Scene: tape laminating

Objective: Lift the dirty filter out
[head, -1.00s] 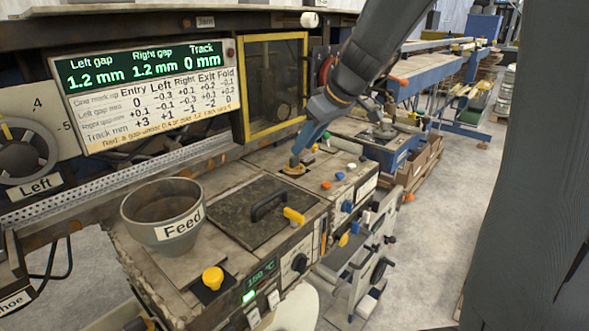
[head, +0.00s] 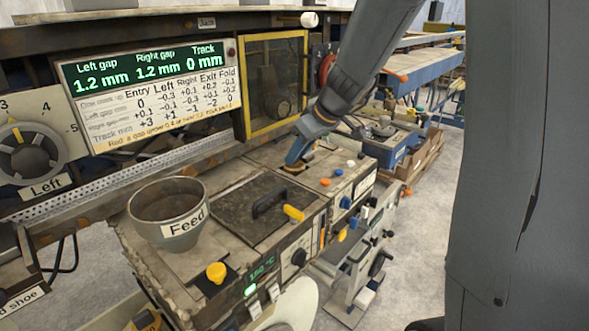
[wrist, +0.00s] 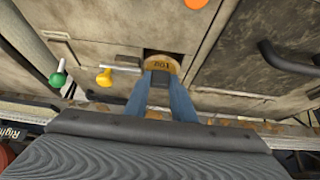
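The dirty filter shows as a round tan piece (wrist: 163,63) marked "100" in the wrist view, at a dark square opening in the machine top. A small grey block stands between my fingers in front of it and looks like part of it. My gripper (wrist: 160,82) has its blue fingers closed against the sides of this block. In the head view my gripper (head: 293,166) points down at the machine top beyond the black-handled lid, and it mostly hides the filter. How deep the filter sits is not clear.
A lid with a black handle (head: 268,203), a grey Feed cup (head: 170,212) and a yellow-framed window (head: 276,84) are near. A yellow-knobbed lever (wrist: 104,77) and a green knob (wrist: 58,79) stand left of the filter in the wrist view.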

